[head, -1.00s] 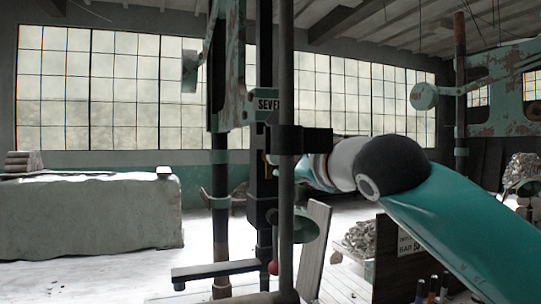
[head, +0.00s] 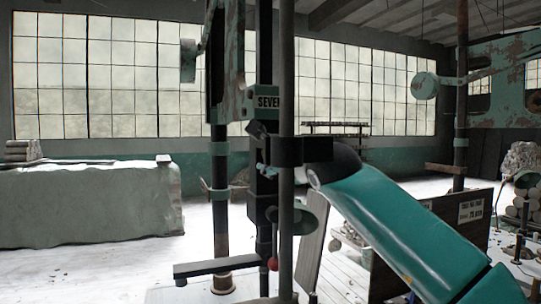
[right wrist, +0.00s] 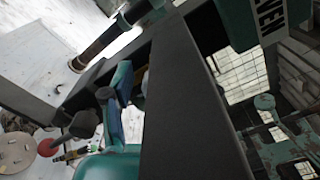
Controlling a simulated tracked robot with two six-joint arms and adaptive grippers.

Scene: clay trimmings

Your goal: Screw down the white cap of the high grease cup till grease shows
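The machine's post (head: 286,210) and dark column (head: 264,95), with a "SEVE…" plate, stand in the middle of the head view. My right arm reaches in from the right, its end hidden behind the post and a dark bracket (head: 305,150). My right gripper (right wrist: 118,95) shows in the right wrist view as teal and dark blue parts beside a broad dark bar (right wrist: 190,110) that covers part of it. I cannot tell whether it is open or holding anything. I cannot make out the grease cup, its white cap or any grease. My left gripper is not in view.
A red-knobbed lever (head: 273,264) hangs low beside the post; its knob also shows in the right wrist view (right wrist: 48,147). A flat dark arm (head: 215,268) sticks out left. A covered bench (head: 90,205) stands left, a dark signboard (head: 465,225) right.

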